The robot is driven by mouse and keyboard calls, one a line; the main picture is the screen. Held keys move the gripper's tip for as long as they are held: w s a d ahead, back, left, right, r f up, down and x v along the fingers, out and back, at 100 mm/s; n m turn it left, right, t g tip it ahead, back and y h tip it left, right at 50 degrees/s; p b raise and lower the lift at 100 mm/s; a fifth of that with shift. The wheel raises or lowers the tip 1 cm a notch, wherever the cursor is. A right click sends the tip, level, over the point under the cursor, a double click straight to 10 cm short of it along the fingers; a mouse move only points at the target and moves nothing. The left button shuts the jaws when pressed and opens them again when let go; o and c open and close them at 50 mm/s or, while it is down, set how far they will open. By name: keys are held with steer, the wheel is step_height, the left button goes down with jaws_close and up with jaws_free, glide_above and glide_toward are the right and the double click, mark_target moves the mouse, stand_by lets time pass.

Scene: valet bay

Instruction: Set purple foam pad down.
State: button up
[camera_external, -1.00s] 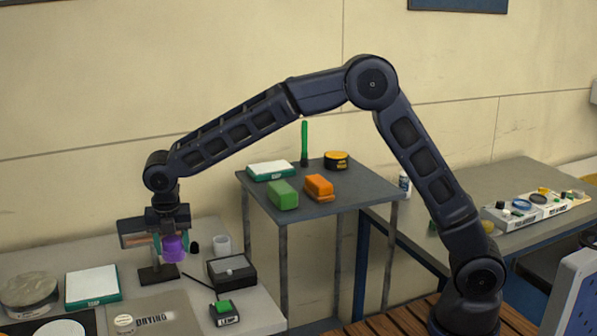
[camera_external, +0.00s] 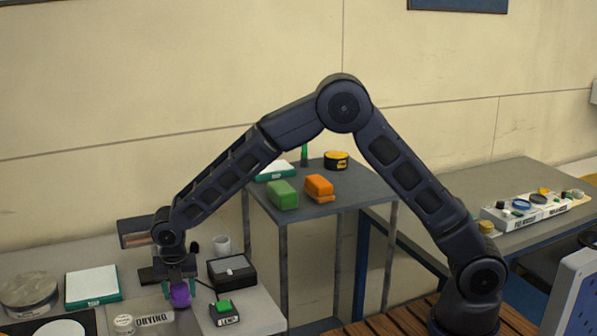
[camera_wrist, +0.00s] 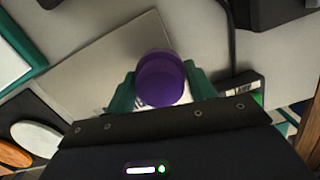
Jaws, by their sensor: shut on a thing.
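The purple foam pad (camera_external: 180,295) is a round purple piece held between the green fingers of my gripper (camera_external: 179,292). In the wrist view the pad (camera_wrist: 161,80) sits between the two green fingertips of my gripper (camera_wrist: 160,88), which is shut on it. The pad is above or at the right part of the grey mat labelled DRYING (camera_external: 150,318). The mat also shows in the wrist view (camera_wrist: 95,68) beneath the pad. I cannot tell whether the pad touches the mat.
A green-topped lamp switch box (camera_external: 224,312) stands just right of the pad. A white-topped green scale (camera_external: 92,286) and a round tin (camera_external: 28,290) stand left.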

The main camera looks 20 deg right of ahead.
mark_target(180, 286)
steer(key=shift+f, duration=0.2)
steer(key=shift+f, duration=0.15)
steer(key=o, duration=1)
steer(key=r, duration=0.4)
steer(key=s+r, duration=0.1)
steer(key=r, duration=0.7)
steer(key=shift+s+a+r, duration=0.15)
steer(key=shift+s, duration=0.05)
